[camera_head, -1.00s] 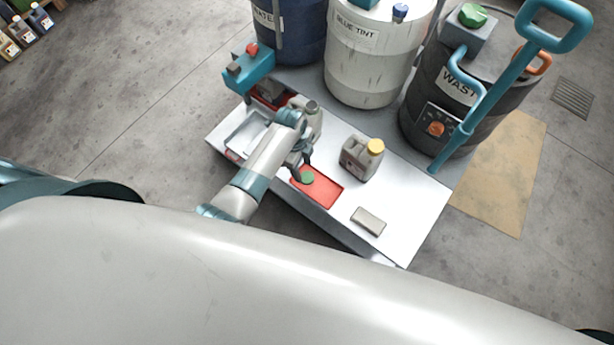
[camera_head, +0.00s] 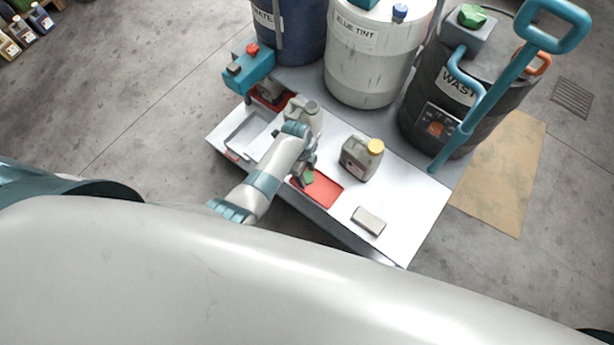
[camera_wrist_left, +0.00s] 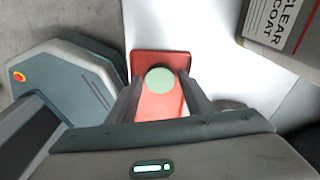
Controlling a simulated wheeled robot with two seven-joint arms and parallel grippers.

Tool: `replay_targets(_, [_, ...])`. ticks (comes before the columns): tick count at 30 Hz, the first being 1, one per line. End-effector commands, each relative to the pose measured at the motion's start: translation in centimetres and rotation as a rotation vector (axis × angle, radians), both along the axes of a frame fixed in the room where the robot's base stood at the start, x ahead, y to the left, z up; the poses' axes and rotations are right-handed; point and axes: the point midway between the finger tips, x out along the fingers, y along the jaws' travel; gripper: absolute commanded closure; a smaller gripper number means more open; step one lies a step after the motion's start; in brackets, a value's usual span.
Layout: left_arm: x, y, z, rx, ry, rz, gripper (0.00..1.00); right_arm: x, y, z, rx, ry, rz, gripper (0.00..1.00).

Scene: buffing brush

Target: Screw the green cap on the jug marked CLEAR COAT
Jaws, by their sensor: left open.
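The green cap (camera_head: 309,178) lies on the red tray (camera_head: 325,191) near its left end. In the left wrist view the cap (camera_wrist_left: 160,80) shows as a pale green disc between the fingers. My left gripper (camera_head: 306,168) is open above the tray, its fingers (camera_wrist_left: 158,95) on either side of the cap; I cannot tell whether they touch it. The jug marked CLEAR COAT (camera_wrist_left: 275,25) stands at upper right in the wrist view. It appears to be the grey jug (camera_head: 313,117) behind my left arm in the head view, partly hidden. My right gripper is not in view.
A jug with a yellow cap (camera_head: 361,158) stands right of the tray. A small grey block (camera_head: 368,221) lies near the bench's (camera_head: 415,205) front. A teal device (camera_head: 248,68) is at the back left. Large drums, including BLUE TINT (camera_head: 365,62) and WASTE (camera_head: 430,90), stand behind.

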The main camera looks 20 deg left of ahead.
Motion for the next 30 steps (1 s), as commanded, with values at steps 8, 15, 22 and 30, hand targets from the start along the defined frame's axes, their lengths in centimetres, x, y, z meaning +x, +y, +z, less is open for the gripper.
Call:
replay_targets(8, [-0.02, -0.02, 0.01, 0.0, 0.0, 0.0, 0.54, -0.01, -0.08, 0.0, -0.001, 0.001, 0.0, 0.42])
replay_targets(15, [-0.03, 0.0, 0.01, 0.0, 0.0, 0.0, 0.84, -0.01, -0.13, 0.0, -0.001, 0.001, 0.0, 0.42])
replay_targets(22, [-0.03, 0.0, 0.01, 0.0, 0.0, 0.0, 0.84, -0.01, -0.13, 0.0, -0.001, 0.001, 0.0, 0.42])
replay_targets(30, [-0.02, 0.0, 0.56, 0.0, 0.0, 0.0, 0.84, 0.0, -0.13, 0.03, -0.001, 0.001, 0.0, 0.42])
